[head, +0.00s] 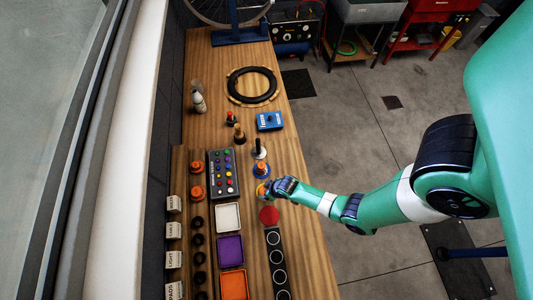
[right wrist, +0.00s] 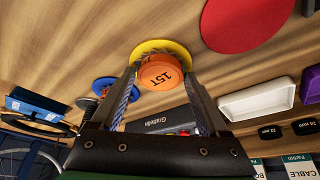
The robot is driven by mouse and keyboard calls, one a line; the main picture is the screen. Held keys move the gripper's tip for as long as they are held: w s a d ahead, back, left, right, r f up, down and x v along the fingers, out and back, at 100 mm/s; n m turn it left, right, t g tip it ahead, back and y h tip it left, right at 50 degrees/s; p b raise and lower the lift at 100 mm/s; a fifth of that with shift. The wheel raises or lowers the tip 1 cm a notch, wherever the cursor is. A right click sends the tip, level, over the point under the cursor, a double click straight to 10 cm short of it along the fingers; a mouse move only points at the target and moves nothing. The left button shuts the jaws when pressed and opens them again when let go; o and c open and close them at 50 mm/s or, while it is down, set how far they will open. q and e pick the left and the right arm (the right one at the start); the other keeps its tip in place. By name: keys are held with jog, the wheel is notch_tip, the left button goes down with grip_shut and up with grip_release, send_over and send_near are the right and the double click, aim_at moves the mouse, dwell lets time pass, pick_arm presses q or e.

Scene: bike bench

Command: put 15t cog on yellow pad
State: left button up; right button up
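The orange 15T cog (right wrist: 160,75) shows its label toward me in the right wrist view. The yellow pad (right wrist: 150,48) lies directly behind it, and the cog overlaps its edge in that view; I cannot tell whether they touch. My right gripper (right wrist: 160,80) has a fingertip against each side of the cog. In the head view my right gripper (head: 269,188) is low over the bench and covers most of the cog and part of the yellow pad (head: 261,190). My left gripper is not in view.
A blue pad (head: 260,174) with an orange piece is just beyond the gripper. A red disc (head: 268,216) lies nearer. White (head: 228,217), purple (head: 229,250) and orange (head: 234,286) trays line the bench. A button-covered box (head: 223,173) stands to the left.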

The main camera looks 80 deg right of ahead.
jog(key=shift+o, duration=1.4)
jog(key=shift+r+p, duration=0.3)
jog(key=shift+r, duration=0.05)
jog(key=p+v, duration=0.5)
jog(key=v, duration=0.6)
jog(key=shift+s+r, duration=0.25)
jog(key=shift+r, duration=0.05)
